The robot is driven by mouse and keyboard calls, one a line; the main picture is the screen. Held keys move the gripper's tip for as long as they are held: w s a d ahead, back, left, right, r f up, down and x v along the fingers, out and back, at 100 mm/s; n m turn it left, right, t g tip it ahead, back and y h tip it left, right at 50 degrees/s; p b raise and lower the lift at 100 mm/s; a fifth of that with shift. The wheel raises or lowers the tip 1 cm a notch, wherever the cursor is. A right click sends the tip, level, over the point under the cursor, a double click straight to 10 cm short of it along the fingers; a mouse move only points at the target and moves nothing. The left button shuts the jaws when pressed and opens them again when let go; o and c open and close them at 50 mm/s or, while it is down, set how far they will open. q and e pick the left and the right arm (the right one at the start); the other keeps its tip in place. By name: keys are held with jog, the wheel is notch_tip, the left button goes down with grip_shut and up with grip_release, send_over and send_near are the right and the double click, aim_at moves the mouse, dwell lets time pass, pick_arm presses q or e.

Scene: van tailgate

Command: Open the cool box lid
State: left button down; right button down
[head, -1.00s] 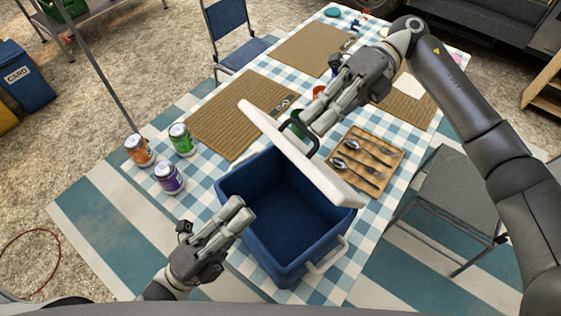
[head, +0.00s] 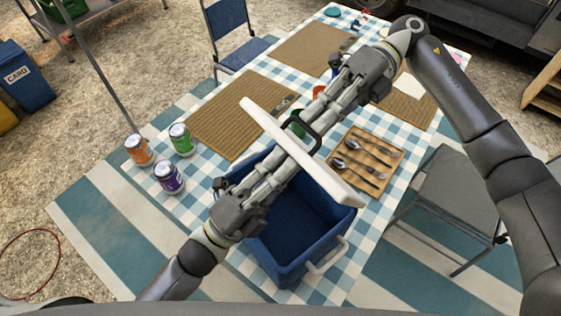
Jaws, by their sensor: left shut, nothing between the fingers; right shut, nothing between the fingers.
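The blue cool box (head: 298,255) stands on the checked tablecloth. Its white lid (head: 335,183) is up, standing steeply at the far side, and the blue interior shows. A dark handle (head: 313,130) is by the lid's upper side. My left gripper (head: 290,162) is shut and empty; it reaches across the box opening to the lid's near face and hides part of it. I cannot tell whether it touches the lid. My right gripper (head: 318,122) is shut and empty, beyond the lid by the handle; the fingers of both grippers overlap in the picture.
Three cans, orange (head: 139,149), green (head: 181,139) and purple (head: 168,177), stand left of the box. A wooden cutlery tray (head: 366,160) lies right of the lid. Woven mats (head: 240,115) lie behind. A grey chair (head: 450,200) stands at the right.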

pick_arm(q)
jog(key=shift+x, duration=0.8)
pick_arm(e)
jog(key=shift+s+a+f, duration=0.1)
jog(key=shift+s+a, duration=0.05)
pick_arm(q)
jog(key=shift+r, duration=0.1)
pick_arm(e)
jog(key=c, duration=2.1)
grip_release()
jog(key=o, duration=0.5)
pick_arm(q)
jog(key=shift+s, duration=0.1)
pick_arm(e)
jog(key=shift+o, duration=0.2)
pick_arm(q)
jog(key=shift+a, duration=0.1)
pick_arm(e)
jog(key=shift+w+d, duration=0.2)
